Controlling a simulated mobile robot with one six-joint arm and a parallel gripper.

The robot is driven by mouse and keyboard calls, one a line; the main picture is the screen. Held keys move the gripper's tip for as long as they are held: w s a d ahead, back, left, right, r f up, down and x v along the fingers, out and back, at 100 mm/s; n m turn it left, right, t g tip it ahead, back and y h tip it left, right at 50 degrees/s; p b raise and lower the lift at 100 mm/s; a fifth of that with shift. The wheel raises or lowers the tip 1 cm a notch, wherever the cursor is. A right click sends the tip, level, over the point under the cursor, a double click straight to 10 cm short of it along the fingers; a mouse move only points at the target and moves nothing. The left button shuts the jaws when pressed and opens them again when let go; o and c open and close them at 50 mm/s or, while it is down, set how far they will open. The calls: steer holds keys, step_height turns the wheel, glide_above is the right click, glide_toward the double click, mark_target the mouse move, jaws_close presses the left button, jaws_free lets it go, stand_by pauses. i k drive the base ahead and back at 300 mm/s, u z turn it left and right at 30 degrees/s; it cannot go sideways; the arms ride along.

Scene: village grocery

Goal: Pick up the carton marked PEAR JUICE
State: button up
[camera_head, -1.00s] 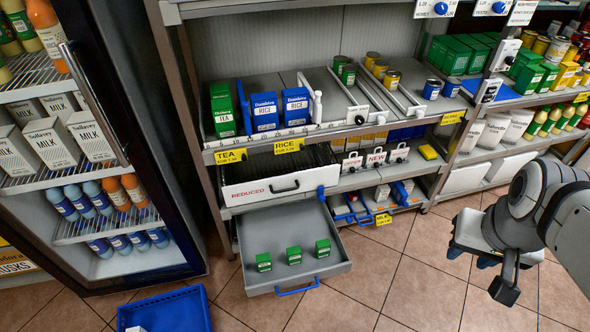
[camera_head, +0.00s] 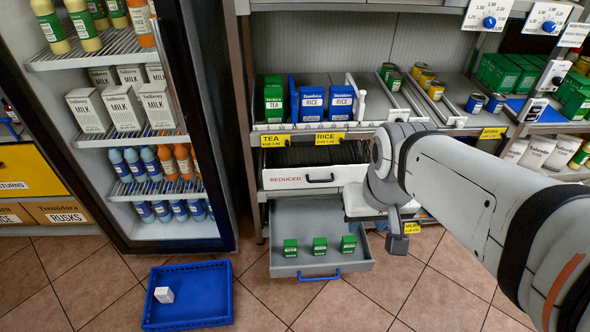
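No carton with a readable PEAR JUICE mark shows. Three small green cartons (camera_head: 320,245) stand upright in a row in the open grey drawer (camera_head: 290,264) low on the shelf unit; their labels are too small to read. A small white carton (camera_head: 164,295) sits in the blue crate (camera_head: 190,323) on the floor; its print cannot be read. My gripper (camera_head: 378,224) hangs at the end of my arm, right of the drawer and apart from the green cartons in the picture. My wrist hides most of its fingers, so its opening cannot be told.
An upright cooler (camera_head: 224,200) with milk cartons (camera_head: 122,107) and bottles stands at left. Above the open drawer are a REDUCED drawer (camera_head: 285,180) and a shelf with tea and rice boxes (camera_head: 312,102). Tiled floor (camera_head: 300,308) is clear between crate and drawer.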

mark_target(320, 245)
steer(key=z, duration=0.05)
steer(key=i, duration=1)
steer(key=u, duration=0.05)
